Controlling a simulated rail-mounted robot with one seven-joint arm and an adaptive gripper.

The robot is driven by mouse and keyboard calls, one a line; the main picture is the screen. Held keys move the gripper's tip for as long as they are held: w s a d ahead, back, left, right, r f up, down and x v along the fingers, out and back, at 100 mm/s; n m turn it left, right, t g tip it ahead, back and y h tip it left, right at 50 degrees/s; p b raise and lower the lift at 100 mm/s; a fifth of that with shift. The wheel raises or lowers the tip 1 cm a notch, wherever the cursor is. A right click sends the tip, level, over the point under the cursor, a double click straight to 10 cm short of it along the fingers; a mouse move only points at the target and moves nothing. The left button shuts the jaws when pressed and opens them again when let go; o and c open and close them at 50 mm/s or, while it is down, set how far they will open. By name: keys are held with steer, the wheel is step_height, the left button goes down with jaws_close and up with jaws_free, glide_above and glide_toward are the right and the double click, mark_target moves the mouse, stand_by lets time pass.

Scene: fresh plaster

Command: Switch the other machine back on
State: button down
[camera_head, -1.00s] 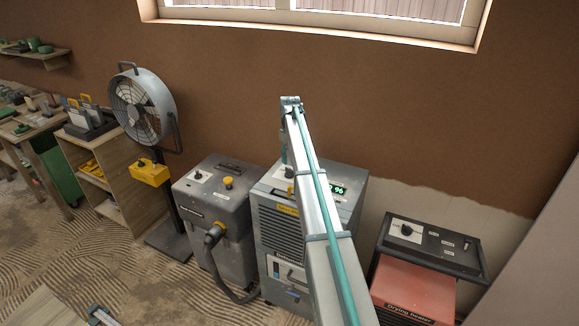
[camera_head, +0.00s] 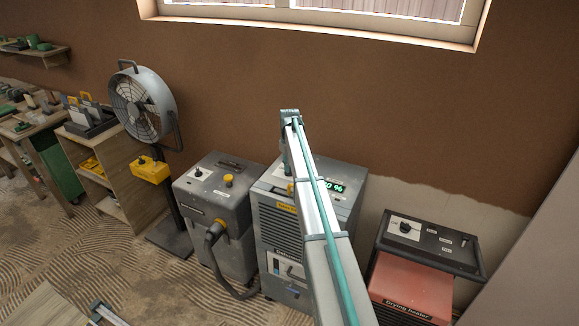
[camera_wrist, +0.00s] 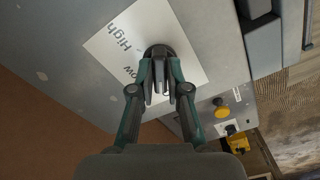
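The grey dehumidifier (camera_head: 278,225) stands against the wall, with a lit green display (camera_head: 334,187) reading a percentage. My gripper is over its top, mostly hidden behind my arm in the head view. In the wrist view my gripper (camera_wrist: 161,82) has its two fingers close together on either side of a dark dial (camera_wrist: 157,52), seemingly closed on it. The dial sits on a white label (camera_wrist: 120,45) marked High and Low. To the right, the red drying heater (camera_head: 420,282) has a dark top panel with a knob (camera_head: 405,227).
A grey machine with a hose (camera_head: 215,215) and yellow button stands just left of the dehumidifier. A grey fan (camera_head: 142,105) with a yellow box on its stand is farther left, beside wooden shelving (camera_head: 120,175). The wall is close behind.

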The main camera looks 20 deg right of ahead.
stand_by(0.4)
steer(key=m+b, duration=0.2)
steer(key=m, duration=0.3)
steer(key=shift+f+b, duration=0.1)
steer(key=shift+b, duration=0.2)
steer(key=m+b, duration=0.1)
steer(key=m, duration=0.5)
steer(key=shift+a+m+b, duration=0.15)
steer(key=shift+m+b, duration=0.2)
steer(key=shift+m, duration=0.05)
steer(key=m+b, duration=0.1)
steer(key=m, duration=0.5)
steer(key=shift+w, duration=0.15)
steer(key=m, duration=0.6)
steer(key=shift+b, duration=0.4)
steer(key=c, duration=1.1)
jaws_free()
steer(key=shift+c, duration=0.2)
steer(key=shift+r, duration=0.25)
